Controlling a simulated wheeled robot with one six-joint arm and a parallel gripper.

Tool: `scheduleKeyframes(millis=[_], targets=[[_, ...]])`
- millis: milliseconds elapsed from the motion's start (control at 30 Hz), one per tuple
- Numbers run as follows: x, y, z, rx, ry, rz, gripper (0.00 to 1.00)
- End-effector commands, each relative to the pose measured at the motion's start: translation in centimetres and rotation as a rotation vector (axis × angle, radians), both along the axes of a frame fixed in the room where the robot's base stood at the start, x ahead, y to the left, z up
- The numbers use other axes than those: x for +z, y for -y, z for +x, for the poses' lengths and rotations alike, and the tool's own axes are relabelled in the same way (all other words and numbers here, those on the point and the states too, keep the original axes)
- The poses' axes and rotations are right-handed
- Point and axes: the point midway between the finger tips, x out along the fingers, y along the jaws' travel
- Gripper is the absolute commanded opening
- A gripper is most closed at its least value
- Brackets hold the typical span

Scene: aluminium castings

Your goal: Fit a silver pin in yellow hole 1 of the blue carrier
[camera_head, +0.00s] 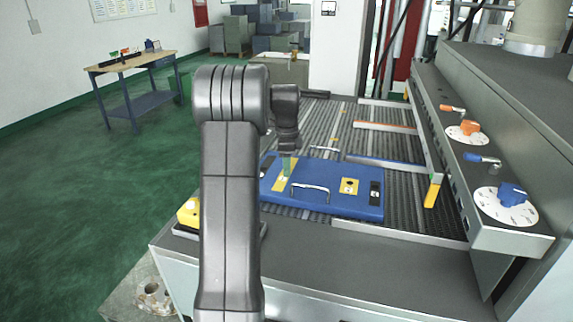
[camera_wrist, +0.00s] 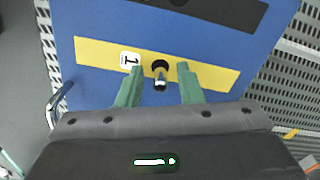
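The blue carrier (camera_head: 330,201) lies flat on the ribbed bed, and its blue top fills much of the wrist view (camera_wrist: 100,18). Its yellow strip (camera_wrist: 222,77) bears a white label "1" (camera_wrist: 130,62) beside a round black hole (camera_wrist: 160,65). A small silver pin (camera_wrist: 160,83) shows at the near edge of this hole, between my fingers; it looks upright in the hole, but its lower end is hard to see. My gripper (camera_wrist: 160,78) has its green fingers apart, with a gap on each side of the pin. In the head view my gripper (camera_head: 287,166) points down over the yellow strip.
The carrier has a metal handle (camera_head: 310,191) and a second yellow patch (camera_head: 349,187) with a dark hole. A panel with orange and blue knobs (camera_head: 512,194) stands at the right. A yellow block (camera_head: 188,212) is at the bed's left front corner.

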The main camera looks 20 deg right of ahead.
Motion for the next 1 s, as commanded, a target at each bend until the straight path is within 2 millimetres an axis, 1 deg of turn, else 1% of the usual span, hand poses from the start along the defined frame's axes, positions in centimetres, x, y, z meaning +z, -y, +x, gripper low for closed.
scheduleKeyframes(millis=[167,267,333,467,700,833,900,1000], targets=[[0.1,0.0,0.0,0.000,0.000,0.000,0.33],[0.6,0.0,0.0,0.000,0.001,0.000,0.33],[1.3,0.0,0.1,0.000,0.002,-0.001,0.33],[3.8,0.0,0.1,0.000,0.005,-0.002,0.33],[9.0,0.0,0.1,0.000,0.005,-0.002,0.33],[10.9,0.0,0.1,0.000,0.003,-0.001,0.33],[11.6,0.0,0.1,0.000,0.002,-0.001,0.33],[12.2,0.0,0.0,0.000,0.001,0.000,0.33]])
